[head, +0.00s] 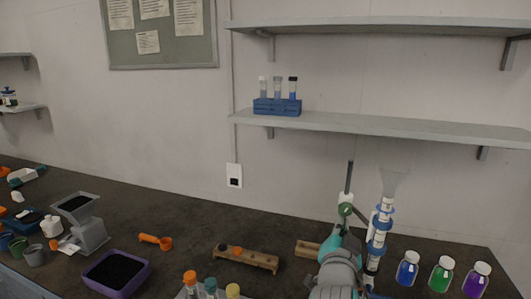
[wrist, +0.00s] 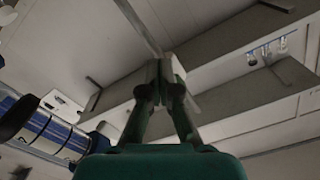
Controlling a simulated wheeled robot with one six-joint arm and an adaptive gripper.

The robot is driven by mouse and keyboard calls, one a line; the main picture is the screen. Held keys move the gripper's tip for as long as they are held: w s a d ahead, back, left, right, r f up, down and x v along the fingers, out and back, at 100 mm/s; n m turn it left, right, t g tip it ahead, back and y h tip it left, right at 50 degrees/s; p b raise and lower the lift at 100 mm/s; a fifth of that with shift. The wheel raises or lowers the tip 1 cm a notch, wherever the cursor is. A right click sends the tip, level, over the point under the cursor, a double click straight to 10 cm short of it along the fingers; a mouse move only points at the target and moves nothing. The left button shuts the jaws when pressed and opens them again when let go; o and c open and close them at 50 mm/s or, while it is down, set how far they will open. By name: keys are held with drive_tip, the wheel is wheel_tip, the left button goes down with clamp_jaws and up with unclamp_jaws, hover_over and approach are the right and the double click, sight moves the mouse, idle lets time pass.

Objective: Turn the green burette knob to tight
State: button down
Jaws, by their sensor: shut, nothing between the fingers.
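The rod (wrist: 139,25) runs above the fingertips, and the blue and white burette (wrist: 42,130) is at the left. The knob's turn position is not readable.
Blue, green and purple bottles (head: 440,274) stand right of the burette. A wooden rack (head: 240,258) lies left of my arm, near a purple tray (head: 115,271). Wall shelves (head: 390,124) hang behind, one bearing a blue tube rack (head: 277,107). Bare dark bench lies behind the wooden rack.

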drive_tip(key=shift+w+a+r, duration=0.2)
drive_tip(key=shift+a+r, duration=0.2)
drive_tip(key=shift+a, duration=0.3)
drive_tip(key=shift+w+a+r, duration=0.15)
drive_tip(key=shift+a+r, duration=0.2)
drive_tip(key=shift+r, duration=0.1)
idle(0.5)
drive_tip(key=shift+a+f, duration=0.1)
drive_tip(key=shift+a, duration=0.05)
drive_tip(key=v, duration=0.6)
drive_tip(key=shift+a+f, duration=0.15)
drive_tip(key=shift+f, duration=0.1)
idle(0.5)
